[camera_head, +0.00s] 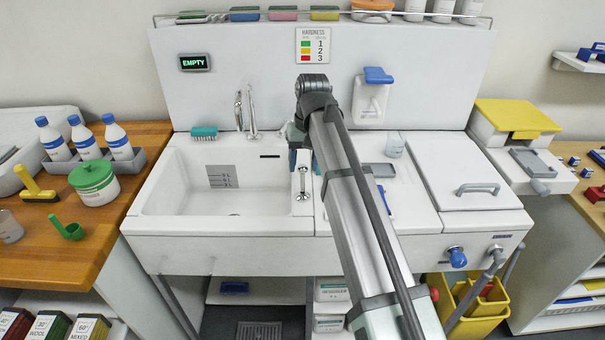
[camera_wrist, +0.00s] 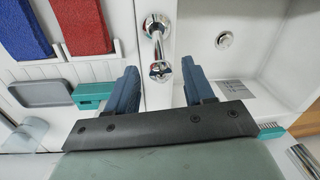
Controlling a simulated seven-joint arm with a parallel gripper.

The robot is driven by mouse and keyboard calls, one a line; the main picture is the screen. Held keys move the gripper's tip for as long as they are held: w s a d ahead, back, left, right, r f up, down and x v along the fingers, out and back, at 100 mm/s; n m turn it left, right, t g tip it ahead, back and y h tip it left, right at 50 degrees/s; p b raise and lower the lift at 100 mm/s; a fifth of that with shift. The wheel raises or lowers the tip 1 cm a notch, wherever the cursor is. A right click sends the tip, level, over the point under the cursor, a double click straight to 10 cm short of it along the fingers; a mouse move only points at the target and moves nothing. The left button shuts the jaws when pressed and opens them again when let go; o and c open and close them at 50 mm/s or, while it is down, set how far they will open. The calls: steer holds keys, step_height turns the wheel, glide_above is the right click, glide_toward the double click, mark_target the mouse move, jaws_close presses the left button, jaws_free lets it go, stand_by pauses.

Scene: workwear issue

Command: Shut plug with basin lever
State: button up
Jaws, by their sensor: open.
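The basin lever (camera_head: 302,183) is a chrome handle on the rim between the white basin (camera_head: 165,190) and the drainboard. In the wrist view the lever (camera_wrist: 158,45) runs from a round base to a rounded knob. My gripper (camera_wrist: 160,68) is open and empty, its two blue fingers on either side of the lever's knob in the picture. I cannot tell whether they touch it or how far above it they are. In the head view my arm largely hides the gripper. The round metal plug (camera_wrist: 224,40) is in the basin floor; its height is unclear.
A chrome tap (camera_head: 246,115) stands behind the basin, with a teal brush (camera_head: 203,132) at the back rim. Red (camera_wrist: 82,25) and blue (camera_wrist: 24,28) pads and a grey tray (camera_wrist: 40,93) lie beside the lever. A sign (camera_head: 196,62) reads EMPTY.

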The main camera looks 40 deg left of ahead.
mark_target(303, 167)
steer(key=shift+s+a+f, duration=0.1)
steer(key=shift+s+f, duration=0.05)
steer(key=shift+f, duration=1.95)
steer(key=shift+c, duration=0.3)
jaws_close()
